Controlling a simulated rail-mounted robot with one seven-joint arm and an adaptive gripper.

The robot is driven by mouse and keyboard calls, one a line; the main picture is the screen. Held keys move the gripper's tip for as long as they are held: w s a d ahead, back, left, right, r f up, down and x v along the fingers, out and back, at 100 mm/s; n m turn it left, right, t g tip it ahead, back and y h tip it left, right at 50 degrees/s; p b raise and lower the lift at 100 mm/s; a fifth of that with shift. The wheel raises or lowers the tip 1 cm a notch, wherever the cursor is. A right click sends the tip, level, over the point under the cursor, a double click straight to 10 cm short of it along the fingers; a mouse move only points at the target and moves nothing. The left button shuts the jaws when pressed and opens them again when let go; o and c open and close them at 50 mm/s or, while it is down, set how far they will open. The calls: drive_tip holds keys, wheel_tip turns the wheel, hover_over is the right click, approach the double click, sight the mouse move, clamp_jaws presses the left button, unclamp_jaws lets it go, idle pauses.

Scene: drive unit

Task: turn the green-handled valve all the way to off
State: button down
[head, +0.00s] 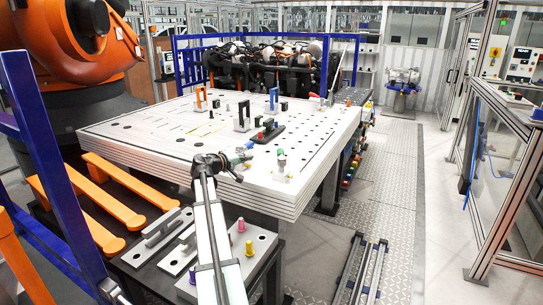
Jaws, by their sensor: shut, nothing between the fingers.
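My gripper (235,172), dark and small in the head view, is over the near edge of the white table (130,140). It is shut with nothing visible in it. A small green part (238,159), which looks like the valve's green handle, shows right beside the gripper, partly hidden by it. I cannot tell whether they touch, nor how far the handle is turned. The valve body cannot be made out.
The table's left part is mostly clear.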

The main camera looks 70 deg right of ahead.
sight(281, 158)
drive_tip(key=s+d+n+p, duration=0.1)
drive_tip(key=d, duration=0.2)
drive_tip(key=s+d+f+n+p, duration=0.1)
drive_tip(key=s+d+p, duration=0.1)
drive_tip(key=d, duration=0.2)
drive_tip(key=s+d+f+p, duration=0.1)
drive_tip(key=s+d+p, duration=0.1)
drive_tip(key=d, duration=0.1)
drive_tip(key=shift+d+n, duration=0.35)
drive_tip(key=shift+n, duration=0.05)
drive_tip(key=shift+s+d+f, duration=0.25)
drive_tip(key=shift+s+f, duration=0.1)
drive_tip(key=shift+s, duration=0.25)
drive_tip(key=shift+d, duration=0.1)
